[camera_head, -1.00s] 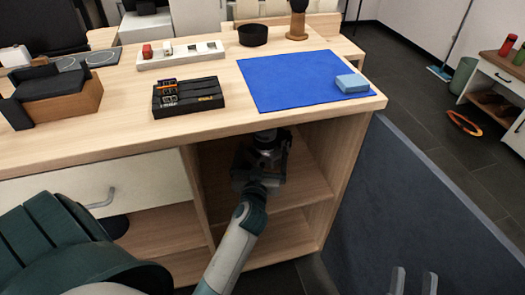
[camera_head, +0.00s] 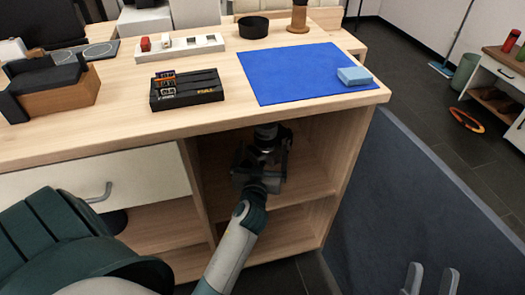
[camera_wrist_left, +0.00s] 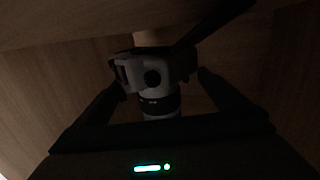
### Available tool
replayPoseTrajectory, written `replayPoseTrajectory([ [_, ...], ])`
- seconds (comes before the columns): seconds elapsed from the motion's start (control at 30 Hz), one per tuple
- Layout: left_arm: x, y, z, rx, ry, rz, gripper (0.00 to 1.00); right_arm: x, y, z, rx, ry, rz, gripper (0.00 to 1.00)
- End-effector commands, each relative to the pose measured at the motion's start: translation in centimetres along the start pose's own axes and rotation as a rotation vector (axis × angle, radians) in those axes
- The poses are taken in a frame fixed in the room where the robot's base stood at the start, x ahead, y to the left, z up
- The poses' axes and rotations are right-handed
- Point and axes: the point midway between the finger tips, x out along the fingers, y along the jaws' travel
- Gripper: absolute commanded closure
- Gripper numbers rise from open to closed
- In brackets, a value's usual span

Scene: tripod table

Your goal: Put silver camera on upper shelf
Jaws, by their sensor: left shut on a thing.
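My left gripper (camera_head: 262,160) is inside the open compartment under the tabletop, above the upper shelf (camera_head: 308,178). It is shut on the silver camera (camera_wrist_left: 138,74), which sits between the two dark fingers in the left wrist view, with its dark round lens (camera_wrist_left: 160,106) facing the gripper side. In the head view the gripper mostly hides the camera, and only a dark part shows. I cannot tell whether the camera touches the shelf. My right gripper (camera_head: 431,280) is open and empty at the lower right.
The compartment has a divider (camera_head: 197,190) on the left and a side wall (camera_head: 345,165) on the right. A dark blue-grey panel (camera_head: 390,215) stands to the right. The tabletop holds a blue mat (camera_head: 295,78), a light blue block (camera_head: 354,76) and a black organiser (camera_head: 190,92).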

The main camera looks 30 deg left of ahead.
Motion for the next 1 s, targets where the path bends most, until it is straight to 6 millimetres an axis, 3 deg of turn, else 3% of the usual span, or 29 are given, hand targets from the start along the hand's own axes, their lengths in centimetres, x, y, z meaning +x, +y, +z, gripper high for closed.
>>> replayPoseTrajectory([
  [0.87,0.1,0.0,0.6,-0.002,0.005,0.001,0.49,0.8,0.7,-1.4,-0.015,0.098,0.001,0.67],
  [0.9,0.0,0.0,1.0,0.0,-0.003,0.0,0.02,0.8,0.7,-1.4,-0.015,0.098,0.001,0.67],
  [1.0,0.0,0.0,1.0,0.0,-0.004,0.0,0.0,0.8,0.7,-1.4,-0.016,0.097,0.0,0.67],
])
